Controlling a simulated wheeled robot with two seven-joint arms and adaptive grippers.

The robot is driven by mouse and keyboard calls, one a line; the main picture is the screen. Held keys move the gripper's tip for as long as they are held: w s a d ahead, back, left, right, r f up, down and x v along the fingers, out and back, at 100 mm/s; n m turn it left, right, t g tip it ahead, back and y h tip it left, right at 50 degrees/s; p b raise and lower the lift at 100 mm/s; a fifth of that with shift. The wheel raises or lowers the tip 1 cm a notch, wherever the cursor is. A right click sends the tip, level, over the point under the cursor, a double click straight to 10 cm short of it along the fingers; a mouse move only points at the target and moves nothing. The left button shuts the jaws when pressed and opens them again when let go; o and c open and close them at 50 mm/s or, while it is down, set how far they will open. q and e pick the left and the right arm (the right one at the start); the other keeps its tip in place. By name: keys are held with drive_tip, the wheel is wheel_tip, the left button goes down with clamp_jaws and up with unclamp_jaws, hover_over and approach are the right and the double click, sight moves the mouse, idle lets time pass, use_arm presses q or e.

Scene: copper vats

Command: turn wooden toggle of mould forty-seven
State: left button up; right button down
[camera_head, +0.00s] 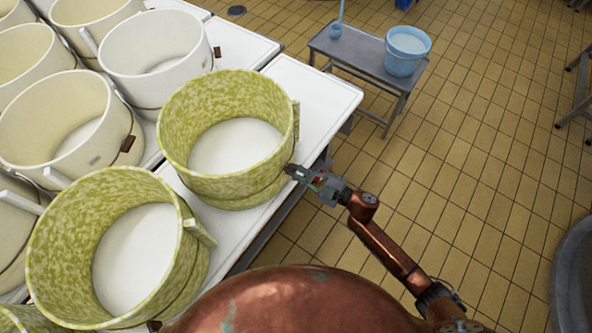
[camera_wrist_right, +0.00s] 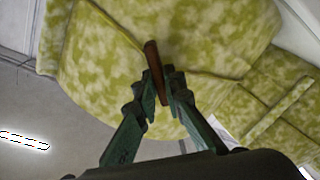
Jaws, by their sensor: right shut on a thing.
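A green mottled mould (camera_head: 226,139) with white content stands at the edge of the white table, nearest my right gripper. Which mould is number forty-seven cannot be read. In the right wrist view, a brown wooden toggle (camera_wrist_right: 152,55) sits against the side of the green mottled mould (camera_wrist_right: 95,60). My right gripper (camera_head: 292,171) reaches the mould's lower right side. In the right wrist view my right gripper (camera_wrist_right: 158,92) has its fingers closed on the toggle. In the head view the toggle is hidden by the gripper. My left gripper is not in view.
Another green mottled mould (camera_head: 118,245) stands at the lower left, with several cream and white moulds behind. A grey bench (camera_head: 348,45) with a blue bucket (camera_head: 407,50) stands at the back. The tiled floor (camera_head: 450,130) to the right is mostly clear.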

drive_tip(key=n, duration=0.3)
drive_tip(key=shift+s+a+f+n, duration=0.1)
drive_tip(key=shift+s+f+n, duration=0.05)
drive_tip(key=shift+n, duration=0.25)
drive_tip(key=shift+f+n+b, duration=0.1)
drive_tip(key=shift+n+b, duration=0.35)
drive_tip(key=shift+n, duration=1.15)
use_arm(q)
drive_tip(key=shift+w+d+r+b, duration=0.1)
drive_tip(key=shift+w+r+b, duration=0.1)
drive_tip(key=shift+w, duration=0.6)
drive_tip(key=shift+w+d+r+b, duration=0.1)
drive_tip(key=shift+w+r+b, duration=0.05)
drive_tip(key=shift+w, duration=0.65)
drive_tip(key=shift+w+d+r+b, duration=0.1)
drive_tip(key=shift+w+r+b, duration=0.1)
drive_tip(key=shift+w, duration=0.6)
use_arm(e)
drive_tip(key=shift+n, duration=1.3)
drive_tip(key=c, duration=2)
unclamp_jaws()
